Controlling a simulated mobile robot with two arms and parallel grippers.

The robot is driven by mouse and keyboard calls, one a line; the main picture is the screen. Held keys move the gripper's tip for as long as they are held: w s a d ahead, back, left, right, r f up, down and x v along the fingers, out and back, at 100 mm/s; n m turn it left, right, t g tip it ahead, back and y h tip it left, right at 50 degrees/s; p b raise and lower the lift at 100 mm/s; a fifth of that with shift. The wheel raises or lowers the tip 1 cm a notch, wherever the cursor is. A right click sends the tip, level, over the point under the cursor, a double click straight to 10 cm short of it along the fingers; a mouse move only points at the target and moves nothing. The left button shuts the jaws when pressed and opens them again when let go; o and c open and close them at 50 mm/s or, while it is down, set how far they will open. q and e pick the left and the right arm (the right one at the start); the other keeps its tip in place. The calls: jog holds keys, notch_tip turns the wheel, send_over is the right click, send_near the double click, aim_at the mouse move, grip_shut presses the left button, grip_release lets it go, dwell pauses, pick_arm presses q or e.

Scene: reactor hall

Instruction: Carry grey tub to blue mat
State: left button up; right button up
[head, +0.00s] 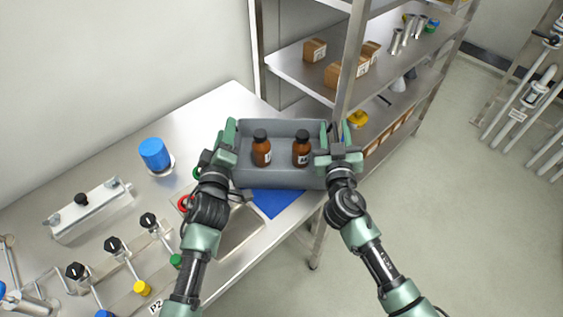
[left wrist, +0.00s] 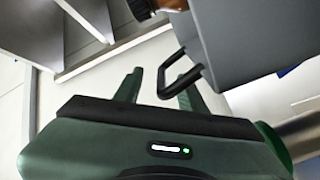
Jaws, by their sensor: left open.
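The grey tub (head: 282,177) is between my two grippers in the head view, with two brown bottles with black caps upright inside. The blue mat (head: 278,203) shows below the tub's near side, partly hidden by it; I cannot tell whether the tub rests on it or is above it. My left gripper (head: 229,133) is at the tub's left end. In the left wrist view its fingers (left wrist: 160,88) are apart, with the tub's dark handle (left wrist: 178,78) beside and partly between them. My right gripper (head: 335,138) is at the tub's right end; its fingers' closure cannot be made out.
A steel bench (head: 105,155) carries a blue cylinder (head: 155,154), a sink (head: 240,232) and several valves at the left. A shelf rack (head: 345,75) with boxes stands close behind the tub. The floor at right (head: 440,200) is clear.

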jog(key=shift+s, duration=0.25)
pick_arm(q)
jog(key=s, duration=1.1)
jog(key=shift+s+a, duration=0.25)
jog(key=shift+s, duration=0.1)
pick_arm(e)
jog(key=s, duration=1.1)
jog(key=shift+s+a, duration=0.25)
jog(key=shift+s, duration=0.1)
pick_arm(q)
jog(key=o, duration=0.9)
pick_arm(e)
jog(key=shift+r+p, duration=0.4)
jog(key=shift+r, duration=0.05)
pick_arm(q)
jog(key=s, duration=0.7)
jog(key=shift+a, duration=0.15)
pick_arm(e)
jog(key=o, duration=0.9)
